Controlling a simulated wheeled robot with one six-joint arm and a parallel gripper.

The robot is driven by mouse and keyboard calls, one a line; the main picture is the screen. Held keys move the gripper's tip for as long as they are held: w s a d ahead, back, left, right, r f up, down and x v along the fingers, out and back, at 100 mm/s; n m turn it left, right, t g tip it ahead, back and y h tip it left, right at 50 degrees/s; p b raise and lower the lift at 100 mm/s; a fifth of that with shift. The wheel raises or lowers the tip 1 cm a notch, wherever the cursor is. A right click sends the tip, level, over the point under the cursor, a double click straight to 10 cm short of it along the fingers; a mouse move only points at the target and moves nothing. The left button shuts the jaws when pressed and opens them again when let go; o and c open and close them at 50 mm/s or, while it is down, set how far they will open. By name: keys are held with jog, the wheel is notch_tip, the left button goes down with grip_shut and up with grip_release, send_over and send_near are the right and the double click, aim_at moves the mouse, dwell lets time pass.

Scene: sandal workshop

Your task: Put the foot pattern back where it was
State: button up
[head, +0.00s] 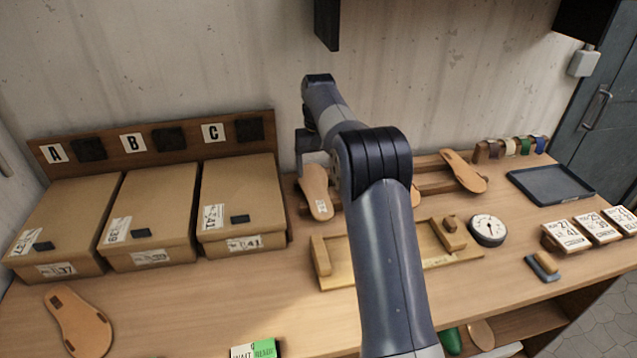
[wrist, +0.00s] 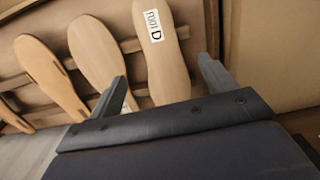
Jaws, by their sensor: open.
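A tan foot pattern with a white label marked D leans on the wooden rack at the back; this labelled pattern (head: 316,192) is leftmost there in the head view and shows in the wrist view (wrist: 160,50). My gripper (wrist: 163,70) is open, its fingers on either side of the labelled pattern's near end in the wrist picture; I cannot tell whether they touch it. In the head view my gripper (head: 312,150) is just above and behind that pattern, partly hidden by my arm. Other patterns on the rack are a plain one (wrist: 97,52) and a notched one (head: 463,170).
Three cardboard boxes (head: 150,215) stand left under signs A, B, C. A notched sole (head: 75,322) lies at the front left. A wooden jig (head: 330,275), a round dial (head: 487,230) and a dark tray (head: 550,185) occupy the right. The bench between sole and jig is mostly clear.

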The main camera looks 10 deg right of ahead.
aim_at(318, 199)
jog(key=shift+r, duration=1.5)
jog(key=shift+f, duration=0.1)
notch_tip(318, 199, down, 12)
jog(key=shift+f+p, duration=0.15)
jog(key=shift+p, duration=0.25)
jog(key=shift+r, duration=0.75)
